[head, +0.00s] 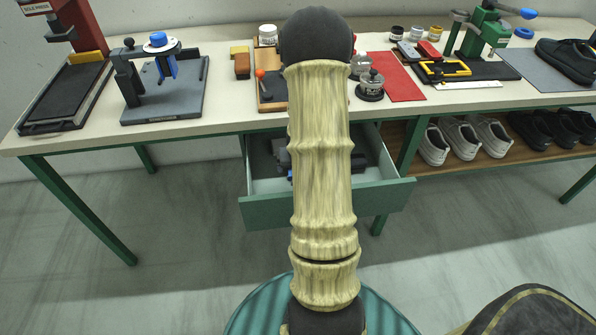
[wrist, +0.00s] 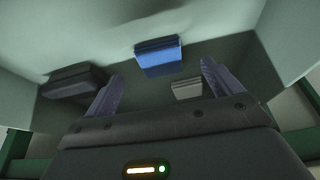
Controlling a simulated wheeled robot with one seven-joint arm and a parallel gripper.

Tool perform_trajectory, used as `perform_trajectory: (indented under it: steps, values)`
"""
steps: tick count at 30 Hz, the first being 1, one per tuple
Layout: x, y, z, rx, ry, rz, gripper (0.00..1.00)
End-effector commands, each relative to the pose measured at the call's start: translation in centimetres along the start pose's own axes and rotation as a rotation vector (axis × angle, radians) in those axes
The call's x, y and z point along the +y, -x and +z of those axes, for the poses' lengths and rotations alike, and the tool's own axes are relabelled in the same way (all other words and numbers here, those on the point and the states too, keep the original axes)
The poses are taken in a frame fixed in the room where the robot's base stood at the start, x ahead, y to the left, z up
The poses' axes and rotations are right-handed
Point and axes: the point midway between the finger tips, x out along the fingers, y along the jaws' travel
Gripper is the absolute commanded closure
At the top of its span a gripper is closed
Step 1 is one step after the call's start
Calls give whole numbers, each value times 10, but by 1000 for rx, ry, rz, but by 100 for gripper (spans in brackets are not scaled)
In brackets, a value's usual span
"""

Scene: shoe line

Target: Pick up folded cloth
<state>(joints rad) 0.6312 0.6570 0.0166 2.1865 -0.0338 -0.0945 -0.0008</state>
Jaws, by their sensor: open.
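A blue folded cloth (wrist: 158,57) with layered edges lies in the open drawer, in the upper middle of the wrist view. My gripper (wrist: 162,70) is open, its two fingers spread wide and pointing into the drawer. The cloth shows between and just beyond the fingertips, and nothing is held. How far the fingers are above it I cannot tell. In the head view my arm covers the gripper and most of the drawer's middle; the cloth cannot be made out clearly there.
The green drawer (head: 330,203) hangs open under the bench (head: 225,124). In it, a dark block-like object (wrist: 75,81) lies left of the fingers and a small grey layered piece (wrist: 187,89) lies near the right finger. Drawer walls stand close on both sides.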

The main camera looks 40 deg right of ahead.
Motion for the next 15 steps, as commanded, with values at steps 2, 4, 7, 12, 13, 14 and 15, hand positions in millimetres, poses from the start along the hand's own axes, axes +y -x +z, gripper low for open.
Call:
perform_trajectory:
  steps: [2,4,7,12,13,14,15]
  values:
    - [0,-6,0,-1,0,0,9]
    - [1,-14,-1,-1,0,0,9]
    - [2,-30,-3,-2,0,0,9]
    - [2,-49,-4,-1,0,0,9]
    - [2,-51,-4,-1,0,0,9]
    - [2,-52,-4,0,0,0,9]
    - [2,-52,-4,0,0,0,9]
